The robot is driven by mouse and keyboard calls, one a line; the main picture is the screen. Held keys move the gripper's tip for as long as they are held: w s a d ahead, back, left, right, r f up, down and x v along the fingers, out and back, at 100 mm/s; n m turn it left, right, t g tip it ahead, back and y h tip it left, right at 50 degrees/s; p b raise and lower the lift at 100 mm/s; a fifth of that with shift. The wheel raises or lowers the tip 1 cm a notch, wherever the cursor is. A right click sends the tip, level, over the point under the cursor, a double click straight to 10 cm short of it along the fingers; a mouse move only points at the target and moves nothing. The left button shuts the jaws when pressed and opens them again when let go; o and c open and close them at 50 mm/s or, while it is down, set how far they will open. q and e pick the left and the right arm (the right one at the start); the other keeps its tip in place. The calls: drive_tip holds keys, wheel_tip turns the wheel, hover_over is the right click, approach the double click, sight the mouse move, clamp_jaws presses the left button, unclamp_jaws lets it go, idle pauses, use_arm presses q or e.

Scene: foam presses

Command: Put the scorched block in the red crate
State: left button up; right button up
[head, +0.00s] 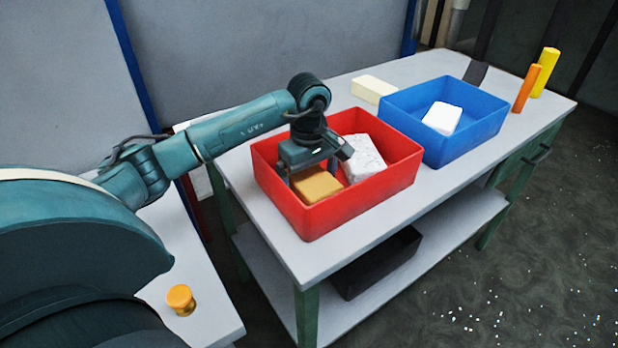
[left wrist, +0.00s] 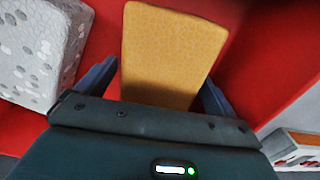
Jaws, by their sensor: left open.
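The scorched block, a brownish-orange block (head: 316,184), lies inside the red crate (head: 345,208) at its near left part. In the left wrist view the same block (left wrist: 172,50) shows between my open fingers, with red crate floor (left wrist: 258,50) around it. My left gripper (head: 318,168) is open over the crate, just above and behind the block. I cannot tell whether the fingers touch it. A white speckled block (head: 362,157) sits in the same crate to the right, and in the left wrist view (left wrist: 42,50) on the left. My right gripper is not in view.
A blue crate (head: 470,138) with a white block (head: 442,118) stands to the right on the table. Orange (head: 526,88) and yellow (head: 545,72) cylinders stand at the far right. A dark bin (head: 376,262) sits on the lower shelf.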

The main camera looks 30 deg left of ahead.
sight(309, 175)
use_arm(q)
drive_tip(key=shift+r, duration=0.5)
wheel_tip(309, 175, up, 11)
drive_tip(key=shift+r+b, duration=0.15)
drive_tip(key=shift+b, duration=0.25)
